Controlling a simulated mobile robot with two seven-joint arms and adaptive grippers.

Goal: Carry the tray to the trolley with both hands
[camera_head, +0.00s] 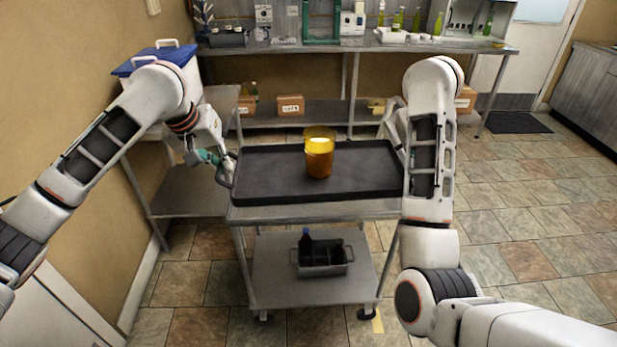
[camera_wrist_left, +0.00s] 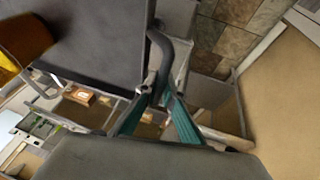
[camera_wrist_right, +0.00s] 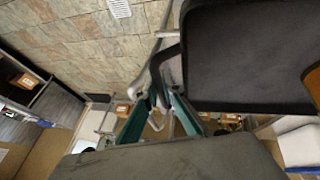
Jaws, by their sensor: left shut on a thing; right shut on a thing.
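The black tray (camera_head: 265,182) is level over the top of the grey metal trolley (camera_head: 310,210); whether it touches the trolley top I cannot tell. My left gripper (camera_head: 220,170) is shut on the tray's left handle (camera_wrist_left: 165,45). My right gripper (camera_wrist_right: 158,103) is shut on the tray's right handle (camera_wrist_right: 158,65); in the head view my right arm mostly hides it.
The trolley's lower shelf carries a small grey caddy (camera_head: 322,262) with dark bottles. A side table with a blue-lidded white box (camera_head: 160,58) stands at the left wall. A long bench (camera_head: 350,45) with bottles and equipment runs along the back. Tiled floor (camera_head: 530,220) is clear to the right.

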